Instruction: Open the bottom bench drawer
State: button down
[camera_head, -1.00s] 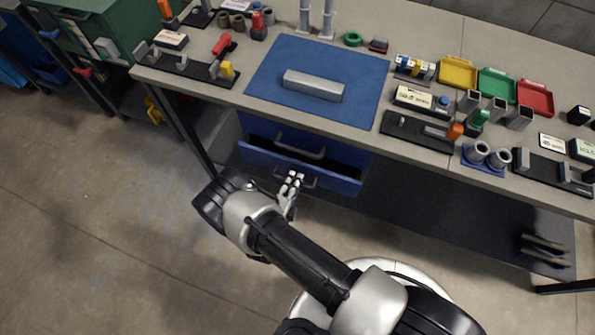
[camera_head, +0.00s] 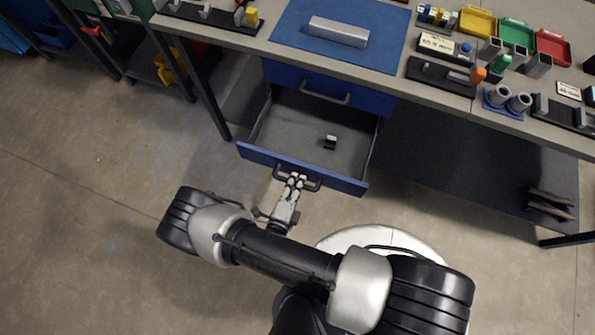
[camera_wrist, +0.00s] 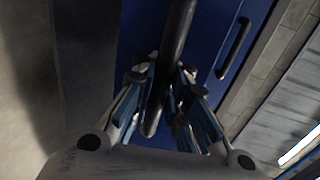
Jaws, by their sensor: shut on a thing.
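The bottom bench drawer (camera_head: 262,156) is blue-fronted and stands pulled well out from under the bench. Its grey inside shows, with a small black and white object (camera_head: 330,142) on its floor. My gripper (camera_head: 296,180) is at the drawer's dark bar handle (camera_head: 311,186), shut on it. In the wrist view the handle (camera_wrist: 178,40) runs between the two fingers (camera_wrist: 162,92). The upper drawer (camera_head: 370,99) above is closed, with its own bar handle (camera_head: 326,98).
The workbench (camera_head: 240,40) above carries a blue mat (camera_head: 385,52) with a grey bar (camera_head: 338,32), plus trays and fixtures at the right. A bench leg (camera_head: 188,85) stands left of the drawer. Open floor (camera_head: 90,200) lies at the left.

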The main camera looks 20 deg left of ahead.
jog(key=shift+s+a+r, duration=0.1)
jog(key=shift+r, duration=0.05)
jog(key=c, duration=1.6)
grip_release()
jog(key=v, duration=1.2)
